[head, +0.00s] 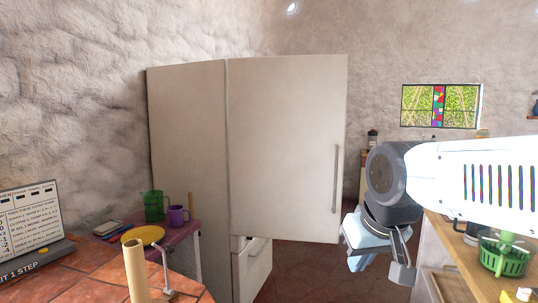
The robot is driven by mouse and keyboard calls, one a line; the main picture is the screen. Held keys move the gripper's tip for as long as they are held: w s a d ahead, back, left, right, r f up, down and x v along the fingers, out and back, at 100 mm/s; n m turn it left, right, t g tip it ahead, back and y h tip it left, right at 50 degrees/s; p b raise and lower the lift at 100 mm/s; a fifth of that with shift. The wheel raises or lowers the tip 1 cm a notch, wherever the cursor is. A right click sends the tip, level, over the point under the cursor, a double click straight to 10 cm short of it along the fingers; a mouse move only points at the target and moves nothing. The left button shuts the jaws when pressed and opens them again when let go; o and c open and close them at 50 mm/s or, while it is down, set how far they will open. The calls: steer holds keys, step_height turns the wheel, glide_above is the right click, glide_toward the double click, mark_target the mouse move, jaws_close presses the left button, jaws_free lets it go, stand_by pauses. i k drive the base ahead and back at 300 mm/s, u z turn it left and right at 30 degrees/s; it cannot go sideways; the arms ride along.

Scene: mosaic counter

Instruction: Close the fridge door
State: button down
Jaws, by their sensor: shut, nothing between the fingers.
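The pale fridge (188,150) stands against the rough wall left of centre. Its upper door (285,140) is swung open, with its outer face towards me and a long vertical handle (335,180) near its right edge. The door reaches well to the right of the lower drawer front (253,272). The inside of the fridge is hidden. My gripper (358,262) is shut and empty, pointing down just right of the door's lower right corner. I cannot tell whether it touches the door.
A tiled counter (85,285) with a yellow plate (143,236), a green mug (154,206) and a purple mug (178,215) is at the left. A wooden counter (455,260) with a green rack (503,258) is at the right. Dark floor (305,275) lies open between them.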

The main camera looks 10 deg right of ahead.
mark_target(287, 114)
steer(key=u, duration=0.1)
steer(key=k, duration=0.85)
steer(key=z, duration=0.2)
steer(key=i, duration=0.85)
steer(key=u, duration=0.2)
steer(key=k, duration=0.35)
steer(key=z, duration=0.55)
steer(key=i, duration=0.9)
steer(key=u, duration=0.05)
